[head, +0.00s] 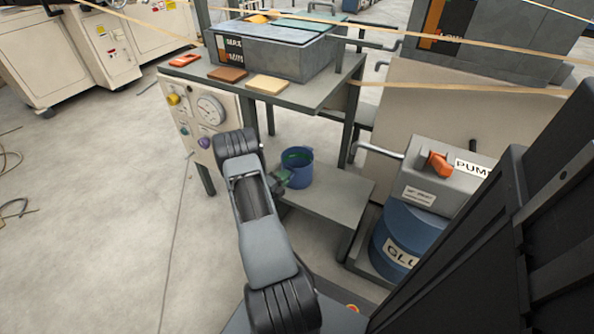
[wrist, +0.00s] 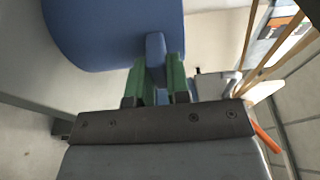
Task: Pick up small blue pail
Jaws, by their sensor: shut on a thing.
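The small blue pail (head: 299,173) is upright above the back end of a low grey bench (head: 330,198). Whether its base touches the bench is not clear. Something green shows inside its mouth. In the wrist view the pail (wrist: 110,32) fills the upper left. My gripper (head: 284,178) is at the pail's left side. In the wrist view its green fingers (wrist: 157,70) are shut on a blue tab or handle standing out from the pail's side. The pail's far side is hidden.
A grey table (head: 315,95) with a metal box (head: 270,55) stands behind, its legs near the pail. A gauge panel (head: 207,125) is at left. A blue drum (head: 405,235) under a pump unit (head: 450,180) stands at right. Open floor lies left.

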